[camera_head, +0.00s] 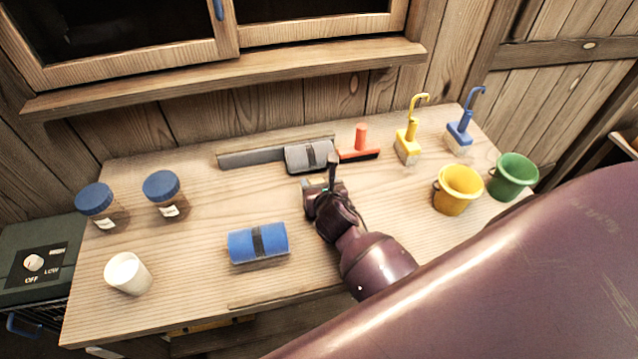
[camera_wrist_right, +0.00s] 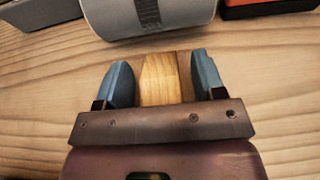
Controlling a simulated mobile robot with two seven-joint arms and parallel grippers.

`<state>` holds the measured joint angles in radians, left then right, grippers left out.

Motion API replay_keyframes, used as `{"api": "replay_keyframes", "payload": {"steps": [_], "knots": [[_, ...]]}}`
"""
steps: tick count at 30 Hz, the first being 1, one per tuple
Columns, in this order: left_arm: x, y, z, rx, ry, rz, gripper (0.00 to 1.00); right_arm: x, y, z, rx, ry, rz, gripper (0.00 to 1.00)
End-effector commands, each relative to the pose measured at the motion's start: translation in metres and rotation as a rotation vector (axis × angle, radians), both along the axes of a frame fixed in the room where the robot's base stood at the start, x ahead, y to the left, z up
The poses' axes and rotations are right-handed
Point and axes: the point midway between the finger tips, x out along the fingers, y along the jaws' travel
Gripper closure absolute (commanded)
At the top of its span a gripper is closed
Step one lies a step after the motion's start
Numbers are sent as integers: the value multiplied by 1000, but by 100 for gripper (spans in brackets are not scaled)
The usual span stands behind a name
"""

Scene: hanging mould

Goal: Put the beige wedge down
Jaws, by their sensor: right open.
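The beige wedge (camera_wrist_right: 160,78) shows in the right wrist view as a small wooden block between the two blue fingertips of my right gripper (camera_wrist_right: 164,82). There is a narrow gap on each side of it, so the fingers stand open around it without gripping. It appears to rest on the wooden table. In the head view my right gripper (camera_head: 318,188) is low over the middle of the table and mostly hides the wedge. My left gripper is not in view.
A grey roll (camera_head: 311,156) and an orange-handled tool (camera_head: 361,140) lie just behind the gripper. A blue roll (camera_head: 258,243) is front left. Yellow (camera_head: 459,190) and green (camera_head: 514,177) buckets stand right. Two blue-lidded jars and a white cup (camera_head: 128,273) stand left. The table's left middle is clear.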

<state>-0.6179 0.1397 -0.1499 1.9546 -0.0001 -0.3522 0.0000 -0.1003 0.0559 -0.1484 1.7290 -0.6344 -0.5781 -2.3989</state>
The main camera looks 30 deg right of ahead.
Motion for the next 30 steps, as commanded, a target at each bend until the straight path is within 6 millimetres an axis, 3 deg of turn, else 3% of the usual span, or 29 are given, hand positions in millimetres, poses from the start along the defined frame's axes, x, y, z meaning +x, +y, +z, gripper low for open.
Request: {"api": "replay_keyframes", "payload": {"steps": [7,10,24,30], "knots": [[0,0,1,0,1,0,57,0,0,5,2,-2,-1,37],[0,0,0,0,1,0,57,-10,2,7,-2,-1,-1,37],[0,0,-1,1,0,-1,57,-85,22,40,-1,0,0,37],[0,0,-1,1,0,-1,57,-103,27,48,1,0,1,37]]}}
